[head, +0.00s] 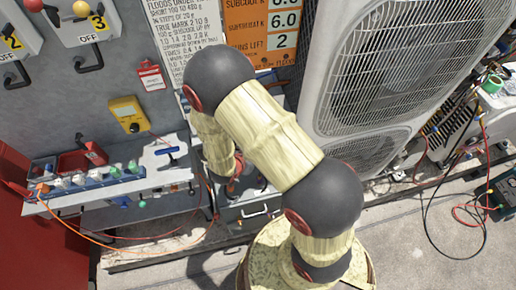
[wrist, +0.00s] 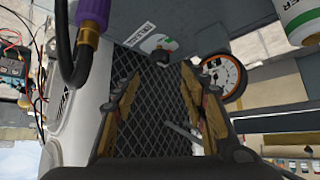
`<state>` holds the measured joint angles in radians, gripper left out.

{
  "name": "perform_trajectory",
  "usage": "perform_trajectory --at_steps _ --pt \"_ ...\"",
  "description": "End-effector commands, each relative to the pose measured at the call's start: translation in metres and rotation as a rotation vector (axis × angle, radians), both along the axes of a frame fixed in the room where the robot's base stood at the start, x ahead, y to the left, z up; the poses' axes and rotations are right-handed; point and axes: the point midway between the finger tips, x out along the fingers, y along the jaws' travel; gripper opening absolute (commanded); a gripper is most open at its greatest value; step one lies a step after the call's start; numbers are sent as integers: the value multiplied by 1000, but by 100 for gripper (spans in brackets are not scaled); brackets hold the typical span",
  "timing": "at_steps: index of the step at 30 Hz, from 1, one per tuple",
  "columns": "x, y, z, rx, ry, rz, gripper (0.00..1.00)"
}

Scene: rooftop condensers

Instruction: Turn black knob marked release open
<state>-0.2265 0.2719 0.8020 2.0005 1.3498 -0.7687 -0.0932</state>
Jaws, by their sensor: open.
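Dark diamond mesh (wrist: 150,110) shows behind the gap, and a small grey bar (wrist: 183,133) crosses near the right finger. A round gauge (wrist: 222,76) with an orange rim is just right of the right fingertip. A white label (wrist: 157,43) lies beyond the fingertips. In the head view my arm hides most of my gripper and what is in front of it.
A black hose with a purple fitting (wrist: 93,15) hangs close at upper left in the wrist view. In the head view, a large condenser (head: 385,60) stands right of my arm. A shelf (head: 160,165), a yellow meter (head: 129,114) and loose cables are at left.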

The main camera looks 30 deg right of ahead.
Motion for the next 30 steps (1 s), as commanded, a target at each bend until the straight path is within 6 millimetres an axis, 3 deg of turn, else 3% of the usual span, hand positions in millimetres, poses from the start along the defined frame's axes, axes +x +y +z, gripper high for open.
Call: perform_trajectory --at_steps 15,27,30 --pt "22 -42 -50 0 1 -2 43" --pt "26 -47 -54 0 -1 -1 43" --pt "26 -47 -54 0 -1 -1 38"
